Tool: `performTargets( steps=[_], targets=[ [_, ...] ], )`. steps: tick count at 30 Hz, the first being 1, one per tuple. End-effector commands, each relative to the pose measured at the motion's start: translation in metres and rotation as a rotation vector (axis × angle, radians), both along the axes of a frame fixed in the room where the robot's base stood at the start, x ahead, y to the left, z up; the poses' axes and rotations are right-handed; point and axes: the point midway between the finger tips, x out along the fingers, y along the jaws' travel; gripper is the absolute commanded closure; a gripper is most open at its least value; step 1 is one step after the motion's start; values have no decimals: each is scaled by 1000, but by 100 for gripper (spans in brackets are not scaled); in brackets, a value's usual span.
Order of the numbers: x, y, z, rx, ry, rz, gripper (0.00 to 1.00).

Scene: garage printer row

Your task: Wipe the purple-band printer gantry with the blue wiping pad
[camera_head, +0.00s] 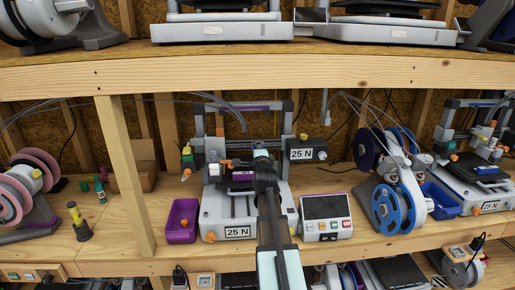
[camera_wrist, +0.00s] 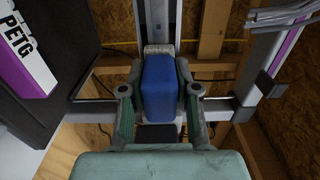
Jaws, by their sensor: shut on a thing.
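The purple-band printer gantry (camera_head: 243,107) stands on the middle shelf, a grey frame with a purple stripe on its top bar. In the wrist view, a grey frame post with a purple stripe (camera_wrist: 287,48) shows at the right. My gripper (camera_wrist: 158,97) is shut on the blue wiping pad (camera_wrist: 158,84), one finger on each side. The pad's pale far end lies in front of a grey upright; whether they touch I cannot tell. In the head view my gripper (camera_head: 262,152) is in front of the printer, and my arm hides part of its bed.
A purple bin (camera_head: 182,220) stands left of the printer. A control box with a screen (camera_head: 326,213) and blue spools (camera_head: 388,207) stand right. The upper shelf edge (camera_head: 250,72) runs above.

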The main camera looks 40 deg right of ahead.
Motion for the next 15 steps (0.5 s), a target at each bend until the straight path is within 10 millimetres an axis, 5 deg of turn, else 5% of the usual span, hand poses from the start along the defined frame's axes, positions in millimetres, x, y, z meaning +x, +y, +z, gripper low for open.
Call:
performTargets(
  steps=[15],
  targets=[
    [9, 3, 5, 2, 1, -1, 100]
  ],
)
